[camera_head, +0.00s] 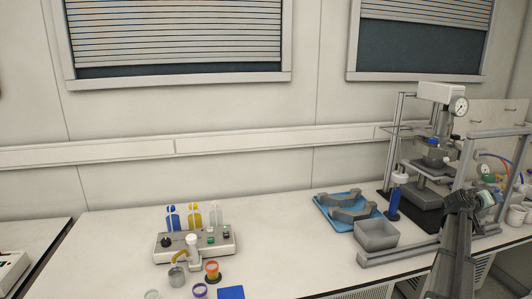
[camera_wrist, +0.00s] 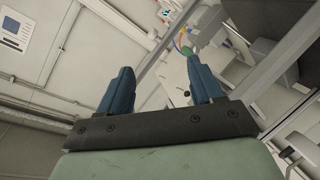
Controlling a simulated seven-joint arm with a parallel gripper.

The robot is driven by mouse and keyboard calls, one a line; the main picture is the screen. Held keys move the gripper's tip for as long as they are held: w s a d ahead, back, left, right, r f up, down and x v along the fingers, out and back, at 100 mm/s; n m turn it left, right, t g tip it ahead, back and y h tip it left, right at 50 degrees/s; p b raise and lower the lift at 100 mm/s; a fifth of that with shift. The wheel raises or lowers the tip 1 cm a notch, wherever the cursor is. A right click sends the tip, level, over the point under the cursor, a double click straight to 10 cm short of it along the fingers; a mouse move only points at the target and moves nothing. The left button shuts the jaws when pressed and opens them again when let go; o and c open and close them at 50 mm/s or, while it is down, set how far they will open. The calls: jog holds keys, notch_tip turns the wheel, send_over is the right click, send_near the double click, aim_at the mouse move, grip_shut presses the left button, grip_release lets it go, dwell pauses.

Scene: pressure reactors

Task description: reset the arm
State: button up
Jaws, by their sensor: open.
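My gripper (camera_wrist: 160,72) shows in the wrist view with two blue fingers spread wide apart. Nothing is between the fingers, and they touch nothing that I can see. In the head view my dark arm rises from the bottom right corner, in front of the reactor frame. Its fingertips cannot be made out clearly there.
A pressure reactor (camera_head: 436,150) with a gauge stands at the right, inside grey rails. Left of it are a grey bin (camera_head: 376,236), a blue tray (camera_head: 330,210) with grey clamp parts, and a blue bottle (camera_head: 393,203). A bottle station (camera_head: 195,244) stands mid-left. The bench (camera_head: 275,235) between is clear.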

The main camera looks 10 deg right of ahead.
jog(key=s+d+f+g, duration=0.1)
jog(key=s+d+f, duration=0.1)
jog(key=s+d, duration=0.5)
jog(key=s+f, duration=0.3)
jog(key=f, duration=0.3)
jog(key=w+a+f+n+y, duration=0.15)
jog(key=w+a+f, duration=0.25)
jog(key=a+f, duration=0.7)
jog(key=w+a+f+y, duration=0.35)
jog(key=a+f, duration=0.35)
jog(key=f, duration=0.7)
jog(key=a+f+n+g+y, duration=0.15)
jog(key=a+f+y, duration=0.25)
jog(key=a+f, duration=1.65)
jog(key=s+a+f+g+y, duration=0.1)
jog(key=s+a+f, duration=0.25)
jog(key=a, duration=0.45)
jog(key=s+a+f+n+g+y, duration=0.1)
jog(key=s+a+f, duration=0.2)
jog(key=s+a, duration=0.35)
jog(key=s+a+f+g+y, duration=0.1)
jog(key=s+a+f+g, duration=0.15)
jog(key=a, duration=0.75)
jog(key=s+a+f+n+g+y, duration=0.1)
jog(key=s+a+n+g+y, duration=0.1)
jog(key=s+a, duration=1.4)
jog(key=shift+a+f+y, duration=0.35)
jog(key=shift+a+y, duration=0.05)
jog(key=shift+a, duration=0.3)
jog(key=shift+s, duration=0.1)
